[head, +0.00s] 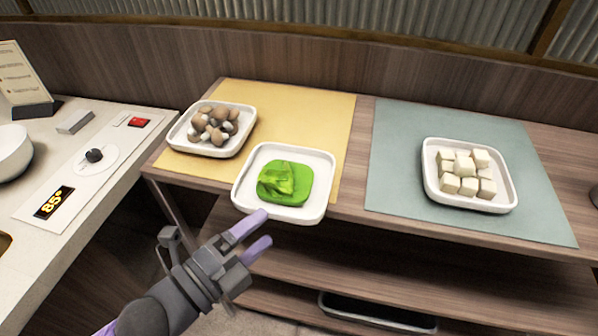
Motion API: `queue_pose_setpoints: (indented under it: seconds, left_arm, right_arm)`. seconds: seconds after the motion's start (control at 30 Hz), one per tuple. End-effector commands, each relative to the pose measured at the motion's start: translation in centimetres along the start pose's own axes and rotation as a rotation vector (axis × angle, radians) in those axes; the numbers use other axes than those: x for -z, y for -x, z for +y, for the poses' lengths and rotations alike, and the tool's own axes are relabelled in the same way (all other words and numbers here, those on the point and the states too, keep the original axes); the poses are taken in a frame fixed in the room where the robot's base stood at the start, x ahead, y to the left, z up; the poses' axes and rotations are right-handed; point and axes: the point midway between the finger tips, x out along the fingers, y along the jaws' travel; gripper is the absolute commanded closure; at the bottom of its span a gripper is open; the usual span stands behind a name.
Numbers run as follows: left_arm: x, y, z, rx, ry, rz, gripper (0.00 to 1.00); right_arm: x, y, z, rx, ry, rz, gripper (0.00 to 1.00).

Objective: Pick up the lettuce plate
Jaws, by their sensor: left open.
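The lettuce plate (322,165) is a white, rounded square dish with green lettuce (278,182) in it. It stands at the front edge of the wooden shelf top, partly on the yellow mat, and its front corner reaches the edge. My left gripper (258,233) is open and empty, with purple-tipped fingers. It is in front of the plate, close below its front left corner in the picture. I cannot tell whether a fingertip touches the rim. My right gripper is not in view.
A white plate of mushrooms (177,137) stands behind left on the yellow mat (300,105). A white plate of tofu cubes (431,152) stands on the blue-green mat (395,150) at right. A counter with a dial (94,156) is at left. A dark tray (375,313) lies below.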

Motion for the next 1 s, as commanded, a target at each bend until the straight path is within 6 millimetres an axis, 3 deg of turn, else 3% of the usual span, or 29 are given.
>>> queue_pose_setpoints:
  seconds: [0.33,0.6,1.0]
  left_arm:
    - [0.0,-6.1,0.4,0.002,0.002,0.0,0.15]
    - [0.0,-6.7,0.2,-0.001,-0.001,0.0,0.15]
    - [0.0,-6.7,0.3,-0.001,-0.001,0.0,0.99]
  right_arm:
    - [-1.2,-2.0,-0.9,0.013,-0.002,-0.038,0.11]
    - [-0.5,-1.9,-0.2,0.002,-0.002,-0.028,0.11]
    - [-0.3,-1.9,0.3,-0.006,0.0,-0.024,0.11]
